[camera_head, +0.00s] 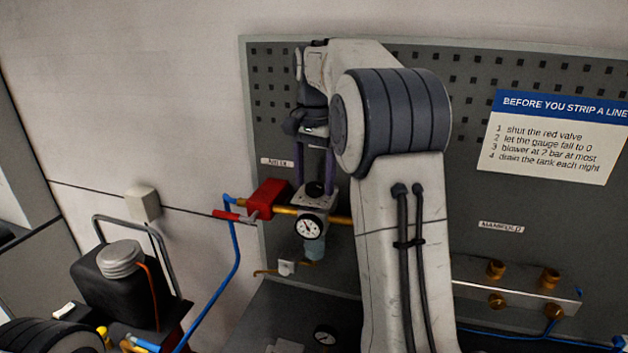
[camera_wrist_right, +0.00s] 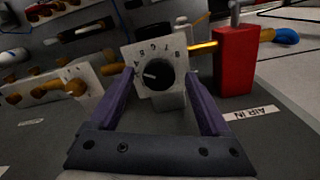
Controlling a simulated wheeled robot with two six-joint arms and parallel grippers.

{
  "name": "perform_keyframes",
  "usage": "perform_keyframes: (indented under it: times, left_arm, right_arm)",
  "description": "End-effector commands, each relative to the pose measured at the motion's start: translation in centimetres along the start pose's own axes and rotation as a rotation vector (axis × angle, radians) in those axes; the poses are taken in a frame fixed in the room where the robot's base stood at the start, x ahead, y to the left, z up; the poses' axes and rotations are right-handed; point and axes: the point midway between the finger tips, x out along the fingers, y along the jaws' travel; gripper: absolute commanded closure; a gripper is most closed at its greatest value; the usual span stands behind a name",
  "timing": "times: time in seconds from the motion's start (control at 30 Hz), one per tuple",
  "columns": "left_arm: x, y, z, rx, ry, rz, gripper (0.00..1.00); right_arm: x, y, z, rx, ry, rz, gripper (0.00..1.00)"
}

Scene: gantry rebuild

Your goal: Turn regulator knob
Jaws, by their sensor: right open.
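The black regulator knob (camera_head: 315,188) sits on top of the pale regulator body, above a round white gauge (camera_head: 307,227). In the right wrist view the knob (camera_wrist_right: 155,75) faces the camera, its white pointer toward the left of a numbered plate (camera_wrist_right: 132,53). My right gripper (camera_head: 315,178) reaches down from above with its purple fingers open, one on each side of the knob. In the right wrist view the fingertips (camera_wrist_right: 158,82) flank the plate and knob; whether they touch is unclear. My left gripper is not in view.
A red valve block (camera_head: 267,198) stands close left of the regulator on a brass pipe, with a blue hose (camera_head: 236,255) below. A manifold with brass fittings (camera_head: 497,269) is at right. A black tank (camera_head: 120,280) stands at lower left. My right arm hides part of the grey pegboard (camera_head: 460,150).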

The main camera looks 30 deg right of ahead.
Motion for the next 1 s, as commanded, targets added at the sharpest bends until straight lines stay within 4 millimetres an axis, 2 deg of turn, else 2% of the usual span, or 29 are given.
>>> perform_keyframes:
  times: [0.33, 0.47, 0.5, 0.53, 0.57, 0.77, 1.0]
  left_arm:
    - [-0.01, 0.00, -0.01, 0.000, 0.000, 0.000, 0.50]
    - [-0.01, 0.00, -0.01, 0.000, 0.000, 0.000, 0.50]
    - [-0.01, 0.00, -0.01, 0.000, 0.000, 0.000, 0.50]
    - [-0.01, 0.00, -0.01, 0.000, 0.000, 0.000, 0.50]
    - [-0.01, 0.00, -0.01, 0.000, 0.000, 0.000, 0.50]
    - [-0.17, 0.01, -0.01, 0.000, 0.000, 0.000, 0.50]
    - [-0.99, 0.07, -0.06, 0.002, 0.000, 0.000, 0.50]
  right_arm:
    - [0.42, 0.07, -0.06, 0.001, 0.001, -0.001, 0.19]
    - [0.41, 0.07, -0.05, 0.001, 0.001, -0.001, 0.68]
    - [0.41, 0.07, -0.05, 0.001, 0.001, -0.001, 0.84]
    - [0.41, 0.07, -0.05, 0.001, 0.001, 0.000, 0.95]
    - [0.41, 0.08, -0.05, 0.001, 0.001, 0.000, 1.00]
    - [0.35, 0.09, -0.05, -0.013, 0.000, 0.000, 1.00]
    - [0.21, 0.11, -0.04, -0.116, -0.001, 0.002, 1.00]
